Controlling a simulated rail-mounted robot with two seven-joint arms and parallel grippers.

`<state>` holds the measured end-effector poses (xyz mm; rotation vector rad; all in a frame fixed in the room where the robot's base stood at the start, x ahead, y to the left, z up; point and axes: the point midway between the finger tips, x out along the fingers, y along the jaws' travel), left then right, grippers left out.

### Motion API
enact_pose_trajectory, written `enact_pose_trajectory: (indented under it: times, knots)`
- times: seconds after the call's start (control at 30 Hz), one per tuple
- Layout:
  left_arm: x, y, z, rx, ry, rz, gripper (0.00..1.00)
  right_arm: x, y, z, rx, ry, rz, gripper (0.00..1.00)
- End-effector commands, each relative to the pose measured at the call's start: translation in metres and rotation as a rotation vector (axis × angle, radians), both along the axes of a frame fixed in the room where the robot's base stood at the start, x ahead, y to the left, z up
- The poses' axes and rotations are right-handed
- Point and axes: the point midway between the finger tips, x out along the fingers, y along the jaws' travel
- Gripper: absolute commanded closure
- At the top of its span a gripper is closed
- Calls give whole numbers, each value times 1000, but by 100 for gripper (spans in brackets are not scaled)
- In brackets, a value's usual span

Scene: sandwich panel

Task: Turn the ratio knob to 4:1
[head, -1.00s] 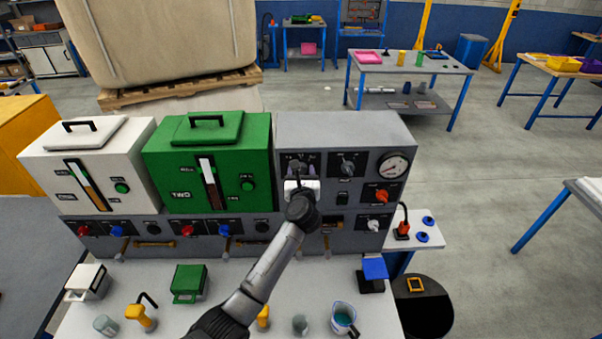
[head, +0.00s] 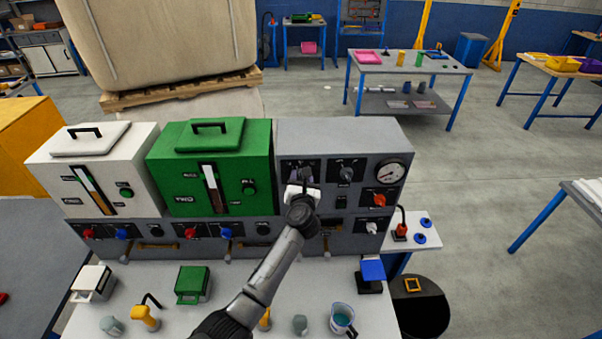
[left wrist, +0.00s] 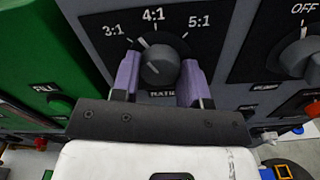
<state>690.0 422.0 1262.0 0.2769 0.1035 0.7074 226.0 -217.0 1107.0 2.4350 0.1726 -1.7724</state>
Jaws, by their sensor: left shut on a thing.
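The ratio knob (left wrist: 160,66) is a round grey knob on the dark panel in the left wrist view. The marks 3:1, 4:1 and 5:1 are printed in an arc above it. A pale line near its upper left edge lies between the 3:1 and 4:1 labels; whether it is the pointer or a panel tick is hard to tell. My left gripper (left wrist: 160,84) has its two purple fingers on either side of the knob, shut on it. In the head view the left gripper (head: 300,180) covers most of the knob. My right gripper is not in view.
Right of the ratio knob are another grey knob (head: 347,173), a gauge (head: 390,171) and an orange knob (head: 380,200). The green tank (head: 232,190) stands close on the left. Containers and a beaker (head: 342,316) stand on the table below.

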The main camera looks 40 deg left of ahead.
Motion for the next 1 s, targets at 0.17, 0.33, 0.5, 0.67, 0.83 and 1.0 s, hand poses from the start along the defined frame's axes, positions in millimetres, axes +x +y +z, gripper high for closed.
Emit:
enact_pose_trajectory:
  times: [0.17,0.33,0.5,0.67,0.83,1.0]
  knots:
    - [0,0,4,113,100,0,83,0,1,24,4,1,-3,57]
    - [0,0,3,208,183,-1,83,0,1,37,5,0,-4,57]
    - [0,0,2,285,248,-1,83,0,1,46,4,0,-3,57]
    - [0,0,1,334,290,-1,83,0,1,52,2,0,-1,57]
    - [0,0,0,364,316,0,83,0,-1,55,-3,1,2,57]
    - [0,0,0,375,325,0,83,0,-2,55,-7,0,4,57]
